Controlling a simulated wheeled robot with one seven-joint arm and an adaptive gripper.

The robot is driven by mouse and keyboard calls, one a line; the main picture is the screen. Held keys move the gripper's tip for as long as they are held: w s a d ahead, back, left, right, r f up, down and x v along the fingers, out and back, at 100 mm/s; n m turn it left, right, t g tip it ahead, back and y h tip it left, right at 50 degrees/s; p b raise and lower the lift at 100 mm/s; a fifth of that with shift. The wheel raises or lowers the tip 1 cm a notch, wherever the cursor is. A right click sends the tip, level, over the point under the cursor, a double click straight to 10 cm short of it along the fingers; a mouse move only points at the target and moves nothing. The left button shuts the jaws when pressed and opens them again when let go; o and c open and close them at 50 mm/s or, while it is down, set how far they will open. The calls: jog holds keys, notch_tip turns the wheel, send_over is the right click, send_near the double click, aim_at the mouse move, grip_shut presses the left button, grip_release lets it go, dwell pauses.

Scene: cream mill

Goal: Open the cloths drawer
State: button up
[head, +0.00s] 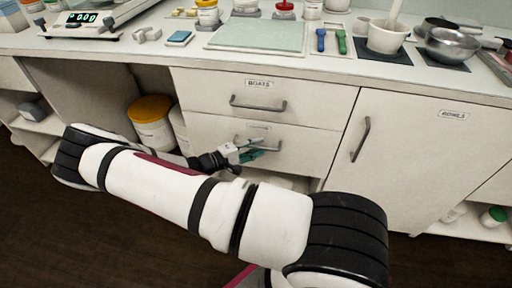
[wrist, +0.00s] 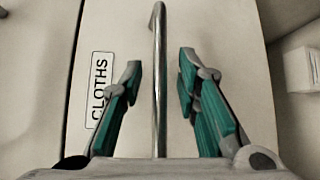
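The cloths drawer (head: 207,130) is the white front below the boats drawer, and it looks shut. Its label, reading CLOTHS, shows in the wrist view (wrist: 101,88). Its metal bar handle (wrist: 159,60) runs between my two teal fingertips there, with a gap on either side. My gripper (wrist: 159,75) is open around the handle and not closed on it. In the head view my gripper (head: 256,150) is at the drawer front, covering part of the handle.
The boats drawer (head: 300,101) is directly above, with its own bar handle. A bowls cupboard door (head: 420,150) stands to the right. An open bay at left holds a tub with an orange lid (head: 150,110). The worktop carries a scale, a mortar and a metal bowl (head: 452,44).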

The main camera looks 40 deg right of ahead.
jog(key=shift+d, duration=0.1)
grip_shut()
jog(key=shift+s, duration=0.1)
jog(key=s+a+p, duration=0.2)
jog(key=s+a, duration=0.8)
jog(key=a, duration=0.3)
jog(key=s+a+p, duration=0.3)
jog(key=s+a, duration=0.7)
jog(key=a, duration=0.3)
jog(key=shift+s+a, duration=0.25)
jog(key=shift+a, duration=0.15)
grip_release()
